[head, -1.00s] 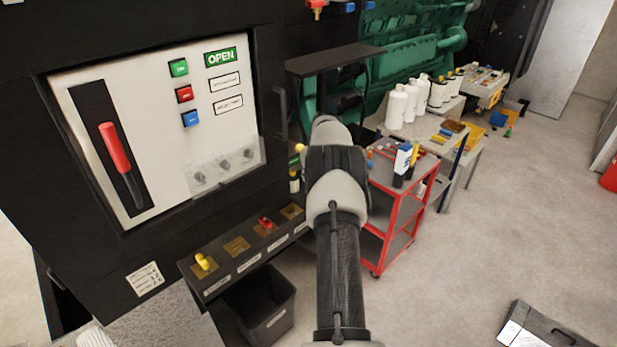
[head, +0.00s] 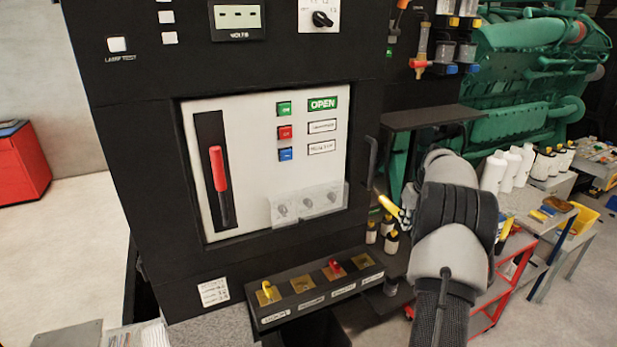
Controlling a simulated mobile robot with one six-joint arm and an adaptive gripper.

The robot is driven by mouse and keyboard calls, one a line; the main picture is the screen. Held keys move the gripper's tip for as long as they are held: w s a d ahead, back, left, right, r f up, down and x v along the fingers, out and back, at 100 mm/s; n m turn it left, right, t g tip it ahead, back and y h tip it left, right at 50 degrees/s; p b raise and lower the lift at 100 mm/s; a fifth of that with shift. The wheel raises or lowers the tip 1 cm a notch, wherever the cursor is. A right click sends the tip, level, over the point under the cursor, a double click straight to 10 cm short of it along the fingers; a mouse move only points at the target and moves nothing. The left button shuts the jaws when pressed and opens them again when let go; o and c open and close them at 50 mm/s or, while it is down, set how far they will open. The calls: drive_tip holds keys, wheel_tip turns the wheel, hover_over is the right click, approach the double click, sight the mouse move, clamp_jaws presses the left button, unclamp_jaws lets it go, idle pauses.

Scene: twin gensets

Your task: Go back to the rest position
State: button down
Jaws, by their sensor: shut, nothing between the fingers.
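My arm rises from the lower right of the head view, with its grey and black links in front of the green machine and the red cart. My gripper is not visible; the arm's own links hide whatever lies beyond them. A slim yellow part (head: 388,206) shows just left of the arm, below the cabinet's door handle (head: 371,160). I cannot tell what it belongs to. No object is seen held.
The black cabinet (head: 150,200) with its white panel (head: 255,195) and red-handled lever (head: 217,168) stands left of the arm. A ledge with small switches (head: 317,291) juts out below. The red cart (head: 515,268) and a bench (head: 548,222) with bottles stand right.

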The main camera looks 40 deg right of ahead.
drive_tip(key=w+a+r+n+b, duration=0.1)
drive_tip(key=a+r+b, duration=0.15)
drive_tip(key=a, duration=0.55)
drive_tip(key=w+a+r+b, duration=0.1)
drive_tip(key=w+a+r, duration=0.15)
drive_tip(key=a, duration=0.45)
drive_tip(key=w+a+r+n+b, duration=0.1)
drive_tip(key=a+r, duration=0.2)
drive_tip(key=a, duration=0.5)
drive_tip(key=s+a+r+b, duration=0.2)
drive_tip(key=s+a, duration=0.1)
drive_tip(key=a, duration=0.8)
drive_tip(key=s+a+f+n+y+b, duration=0.1)
drive_tip(key=s+a+f+b, duration=0.2)
drive_tip(key=s+a, duration=0.8)
drive_tip(key=s+a+f+n+b, duration=0.1)
drive_tip(key=s+a+f+b, duration=0.2)
drive_tip(key=s+a+f, duration=0.6)
drive_tip(key=s+a, duration=0.1)
drive_tip(key=s, duration=0.2)
drive_tip(key=shift+a+n+t+y+b, duration=0.3)
drive_tip(key=shift+n+y+b, duration=0.05)
drive_tip(key=shift+n+y, duration=0.05)
